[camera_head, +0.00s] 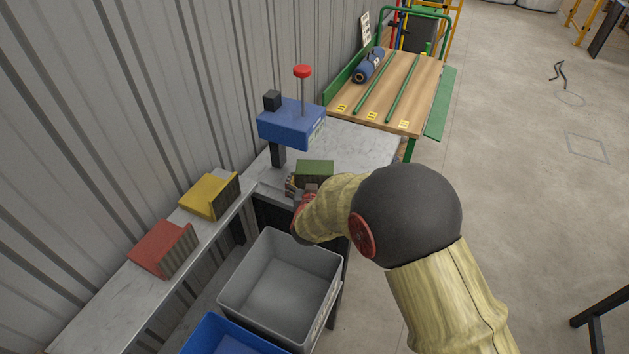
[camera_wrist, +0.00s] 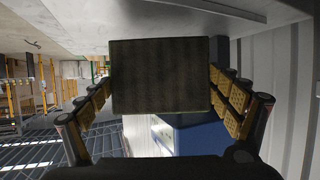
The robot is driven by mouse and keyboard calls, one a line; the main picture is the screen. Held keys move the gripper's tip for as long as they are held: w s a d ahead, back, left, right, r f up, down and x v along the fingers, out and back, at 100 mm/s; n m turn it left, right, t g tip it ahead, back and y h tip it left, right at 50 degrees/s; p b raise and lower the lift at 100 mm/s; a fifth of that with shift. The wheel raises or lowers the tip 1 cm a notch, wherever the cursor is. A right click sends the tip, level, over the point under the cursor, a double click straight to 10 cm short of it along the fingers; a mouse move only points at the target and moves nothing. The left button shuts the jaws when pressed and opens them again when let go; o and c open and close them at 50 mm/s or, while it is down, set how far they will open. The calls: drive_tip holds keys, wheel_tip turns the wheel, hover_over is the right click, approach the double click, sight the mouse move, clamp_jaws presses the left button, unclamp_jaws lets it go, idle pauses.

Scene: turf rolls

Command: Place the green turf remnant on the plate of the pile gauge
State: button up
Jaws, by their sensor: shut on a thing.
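The green turf remnant (camera_head: 316,168) is a small block with a green top, above or at the grey bench top just right of the pile gauge's post. My gripper (camera_head: 297,185) is shut on it from the near side. In the wrist view the remnant (camera_wrist: 160,76) shows as a dark square face between the two fingers. The pile gauge (camera_head: 290,122) has a blue head on a dark post and a red-knobbed rod. Its blue body also shows in the wrist view (camera_wrist: 195,138). I cannot make out the gauge's plate or whether the remnant touches anything below.
A yellow remnant (camera_head: 208,196) and a red remnant (camera_head: 163,247) sit on the narrow ledge (camera_head: 98,309) along the wall. A grey bin (camera_head: 325,255) and a blue bin (camera_head: 228,340) stand below. A wooden table (camera_head: 395,85) with a blue roll stands behind.

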sight(314, 170)
drive_tip(key=w+b, duration=0.1)
drive_tip(key=w, duration=0.4)
drive_tip(key=shift+w+a, duration=0.1)
drive_tip(key=shift+f+b, duration=0.9)
drive_tip(key=shift+f, duration=0.8)
drive_tip(key=shift+f, duration=0.15)
drive_tip(key=o, duration=1)
drive_tip(key=shift+c, duration=0.2)
